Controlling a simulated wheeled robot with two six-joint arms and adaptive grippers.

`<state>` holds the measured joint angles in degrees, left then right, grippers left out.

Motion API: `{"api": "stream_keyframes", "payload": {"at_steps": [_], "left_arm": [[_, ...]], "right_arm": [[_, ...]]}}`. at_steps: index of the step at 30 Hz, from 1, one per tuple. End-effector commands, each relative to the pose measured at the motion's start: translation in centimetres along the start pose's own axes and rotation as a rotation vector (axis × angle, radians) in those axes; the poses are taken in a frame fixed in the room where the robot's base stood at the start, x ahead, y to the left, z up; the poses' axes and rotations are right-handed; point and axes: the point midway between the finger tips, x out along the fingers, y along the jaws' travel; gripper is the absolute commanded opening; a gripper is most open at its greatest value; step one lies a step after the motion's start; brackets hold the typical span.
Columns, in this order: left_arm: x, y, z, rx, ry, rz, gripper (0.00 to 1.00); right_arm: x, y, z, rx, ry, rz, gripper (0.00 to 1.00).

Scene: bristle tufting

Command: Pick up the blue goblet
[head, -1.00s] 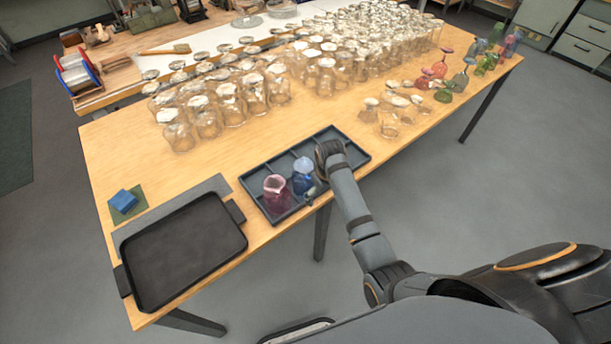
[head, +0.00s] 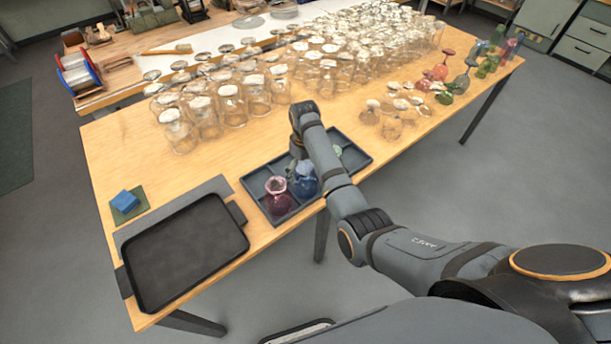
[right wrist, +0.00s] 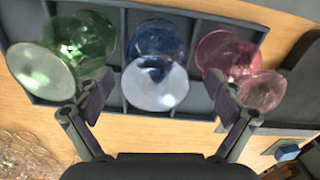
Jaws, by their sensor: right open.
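The blue goblet (head: 306,185) stands in the middle of a dark compartment tray (head: 366,158), partly behind my right arm in the head view. In the right wrist view the blue goblet (right wrist: 157,82) shows its pale round top toward the camera. My right gripper (right wrist: 157,96) is open, with one finger on each side of the blue goblet in that view; I cannot tell whether they touch it. In the head view my right gripper (head: 297,152) is over the tray, its fingertips mostly hidden. My left gripper is out of view.
A pink goblet (right wrist: 232,58) and a green goblet (right wrist: 75,50) stand in neighbouring compartments, close to the fingers. A black tray (head: 185,255) lies at left. Many clear glasses (head: 230,100) crowd the table behind. Coloured glasses (head: 461,82) stand at far right.

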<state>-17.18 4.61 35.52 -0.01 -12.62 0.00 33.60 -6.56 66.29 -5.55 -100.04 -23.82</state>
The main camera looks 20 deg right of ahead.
Motion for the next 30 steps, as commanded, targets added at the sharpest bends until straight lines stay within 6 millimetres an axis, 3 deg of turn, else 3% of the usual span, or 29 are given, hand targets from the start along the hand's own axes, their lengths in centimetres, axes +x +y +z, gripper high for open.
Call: {"api": "stream_keyframes", "payload": {"at_steps": [4,12,20,30], "left_arm": [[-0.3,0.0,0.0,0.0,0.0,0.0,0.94],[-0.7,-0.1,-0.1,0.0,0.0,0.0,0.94],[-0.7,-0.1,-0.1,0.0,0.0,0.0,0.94],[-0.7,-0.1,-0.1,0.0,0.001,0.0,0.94]], "right_arm": [[0.8,0.2,-0.1,0.0,-0.003,-0.001,0.94],[4.9,0.5,-0.3,0.001,-0.001,-0.001,0.94],[5.2,0.5,-0.4,0.001,0.001,0.0,0.93],[5.2,0.5,-0.4,0.001,0.0,0.0,0.46]]}}
